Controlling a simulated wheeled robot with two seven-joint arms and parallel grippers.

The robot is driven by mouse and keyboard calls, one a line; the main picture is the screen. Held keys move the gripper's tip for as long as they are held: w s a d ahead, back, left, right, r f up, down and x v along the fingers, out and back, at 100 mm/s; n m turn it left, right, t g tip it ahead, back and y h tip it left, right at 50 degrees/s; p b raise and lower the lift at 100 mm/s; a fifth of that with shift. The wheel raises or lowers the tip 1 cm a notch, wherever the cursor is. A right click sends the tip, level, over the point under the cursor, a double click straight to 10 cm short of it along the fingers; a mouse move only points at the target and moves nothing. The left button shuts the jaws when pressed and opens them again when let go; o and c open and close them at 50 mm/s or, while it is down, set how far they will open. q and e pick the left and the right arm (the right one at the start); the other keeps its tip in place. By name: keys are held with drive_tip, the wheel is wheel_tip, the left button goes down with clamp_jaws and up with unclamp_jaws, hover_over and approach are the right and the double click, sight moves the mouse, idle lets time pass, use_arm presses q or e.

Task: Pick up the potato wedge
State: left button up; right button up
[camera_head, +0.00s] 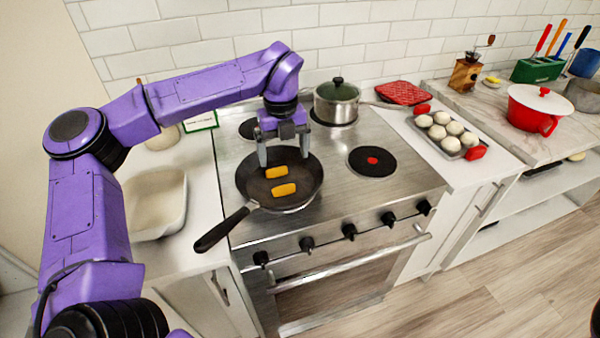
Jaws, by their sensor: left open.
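Two yellow-orange potato wedges lie apart in a dark frying pan (301,191) on the stove's front left. The upper wedge (276,172) is nearer my gripper, and the lower wedge (283,190) lies just in front of it. My left gripper (284,160) points down over the back part of the pan, its two fingers spread wide and empty. The fingertips are behind the upper wedge. I cannot tell how high they are above the pan. My right gripper is not in view.
A lidded pot (337,103) stands on the back burner, close to my left gripper. The pan handle (222,229) sticks out over the front left edge. A white dish (156,204) is on the left counter. A tray of round white pieces (447,134) is at right.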

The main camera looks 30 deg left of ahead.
sight(284, 188)
use_arm(q)
drive_tip(key=f, duration=0.3)
drive_tip(key=shift+s+p, duration=0.25)
drive_tip(key=shift+p, duration=0.05)
drive_tip(key=s+f, duration=0.1)
drive_tip(key=s+f+p, duration=0.1)
drive_tip(key=shift+s+d, duration=0.1)
drive_tip(key=shift+s, duration=0.3)
drive_tip(key=f, duration=0.1)
drive_tip(key=w+f, duration=0.1)
drive_tip(key=f, duration=0.1)
drive_tip(key=w+f+p, duration=0.1)
drive_tip(key=f, duration=0.1)
drive_tip(key=shift+w+d, duration=0.1)
drive_tip(key=shift+w, duration=0.1)
drive_tip(key=shift+s+r, duration=0.15)
drive_tip(key=shift+s, duration=0.1)
drive_tip(key=shift+s+r, duration=0.1)
drive_tip(key=shift+s, duration=0.1)
drive_tip(key=shift+c, duration=1.2)
drive_tip(key=c, duration=0.6)
drive_tip(key=shift+w, duration=0.15)
drive_tip(key=shift+c, duration=1.4)
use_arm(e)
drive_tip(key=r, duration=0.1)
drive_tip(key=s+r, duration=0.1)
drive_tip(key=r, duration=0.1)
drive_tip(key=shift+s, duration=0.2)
